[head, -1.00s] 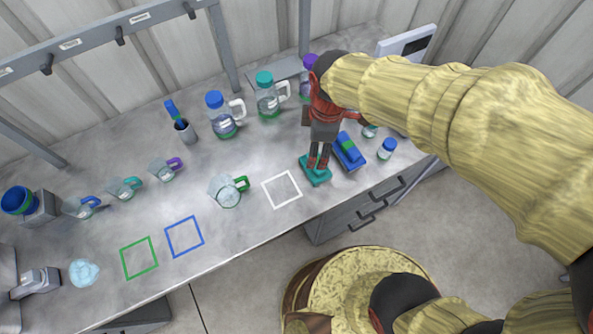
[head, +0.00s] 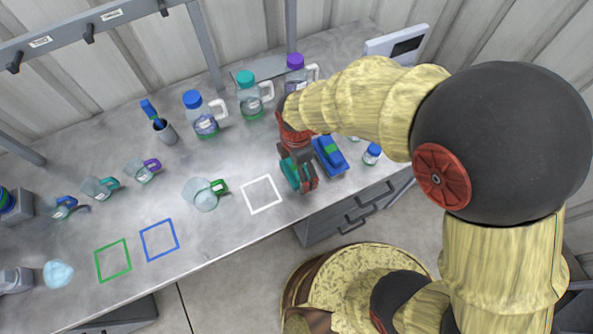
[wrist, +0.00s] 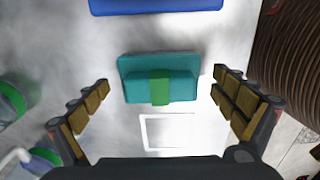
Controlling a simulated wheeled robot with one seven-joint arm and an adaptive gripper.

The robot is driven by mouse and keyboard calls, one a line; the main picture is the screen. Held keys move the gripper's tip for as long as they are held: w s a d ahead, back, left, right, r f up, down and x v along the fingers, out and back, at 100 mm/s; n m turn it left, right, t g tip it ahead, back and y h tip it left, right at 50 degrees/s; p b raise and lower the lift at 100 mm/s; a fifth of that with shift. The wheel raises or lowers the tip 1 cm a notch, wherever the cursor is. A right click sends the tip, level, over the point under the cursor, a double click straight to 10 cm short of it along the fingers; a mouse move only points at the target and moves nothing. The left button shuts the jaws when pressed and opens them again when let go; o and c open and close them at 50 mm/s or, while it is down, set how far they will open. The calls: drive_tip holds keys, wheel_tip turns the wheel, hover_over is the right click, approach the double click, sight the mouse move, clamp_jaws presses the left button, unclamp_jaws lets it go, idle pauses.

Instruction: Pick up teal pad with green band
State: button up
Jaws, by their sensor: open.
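The teal pad with a green band (wrist: 160,78) lies flat on the grey worktop, centred in the wrist view. The green band crosses its near middle. My gripper (wrist: 161,84) is open and empty, with one finger to each side of the pad and clear gaps between. In the head view my gripper (head: 299,168) is low over the pad, and the teal pad (head: 290,174) shows only partly, covered by the fingers.
A blue pad with a green band (head: 329,155) lies close to the right. A white square outline (head: 262,194) is to the left.

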drive_tip(key=shift+f, duration=0.4)
drive_tip(key=shift+c, duration=1.1)
drive_tip(key=c, duration=1)
